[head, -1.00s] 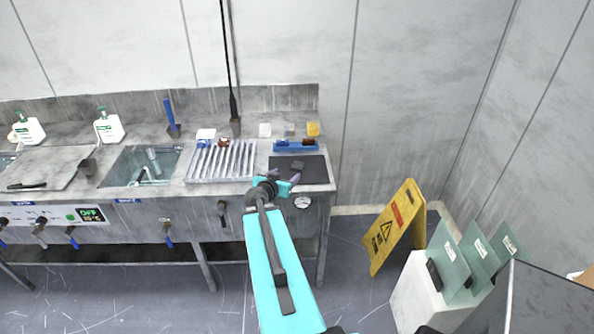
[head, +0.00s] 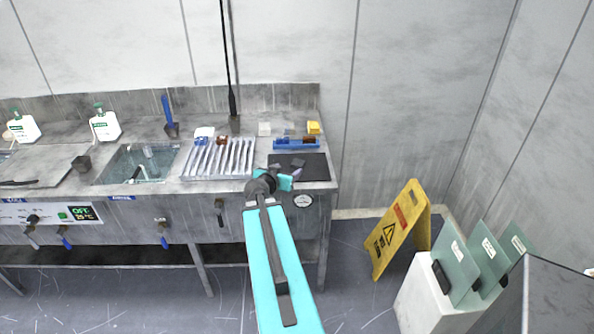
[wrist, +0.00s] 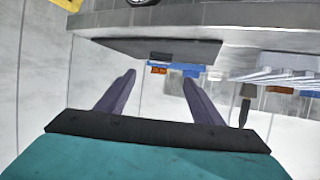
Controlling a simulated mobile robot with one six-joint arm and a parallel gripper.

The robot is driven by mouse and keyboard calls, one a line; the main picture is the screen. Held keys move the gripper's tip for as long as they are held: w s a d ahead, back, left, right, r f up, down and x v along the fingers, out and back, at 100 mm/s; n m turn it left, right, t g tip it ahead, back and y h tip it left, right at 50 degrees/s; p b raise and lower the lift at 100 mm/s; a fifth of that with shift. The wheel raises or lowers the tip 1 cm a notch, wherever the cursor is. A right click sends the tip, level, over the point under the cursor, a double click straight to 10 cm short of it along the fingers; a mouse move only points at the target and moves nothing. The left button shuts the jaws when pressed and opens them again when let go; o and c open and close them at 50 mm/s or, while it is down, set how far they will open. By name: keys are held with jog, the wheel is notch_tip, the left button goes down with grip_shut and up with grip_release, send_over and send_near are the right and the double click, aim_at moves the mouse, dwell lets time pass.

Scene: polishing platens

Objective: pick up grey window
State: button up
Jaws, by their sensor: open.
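A small dark grey block (head: 298,162) lies on the black mat (head: 318,170) at the right end of the bench, and may be the grey window. It also shows in the wrist view (wrist: 162,56), ahead of my fingers. Another small grey piece (head: 289,131) stands at the back of the bench; I cannot tell for sure which is the window. My gripper (wrist: 159,79) is open and empty, with its two fingers apart, near the mat's front edge. In the head view my arm partly hides it.
A blue rack (head: 296,144) with reddish-brown pieces stands behind the mat. White (head: 264,129) and yellow (head: 313,128) blocks are at the back. A ribbed metal tray (head: 217,158) lies to the left. A yellow sign (head: 398,228) and a white box (head: 425,300) stand on the floor, right.

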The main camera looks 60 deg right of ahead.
aim_at(298, 163)
jog(key=shift+w+d+f+b, duration=0.1)
jog(key=shift+d+f+b, duration=0.25)
jog(key=shift+b, duration=1.75)
jog(key=shift+d+r, duration=0.15)
jog(key=shift+d, duration=0.1)
jog(key=shift+p+x, duration=0.95)
jog(key=shift+x, duration=1.75)
jog(key=shift+d, duration=0.1)
jog(key=shift+p+x, duration=1.05)
jog(key=shift+x, duration=0.25)
jog(key=shift+p+x, duration=0.45)
jog(key=shift+x, duration=0.75)
jog(key=c, duration=1.2)
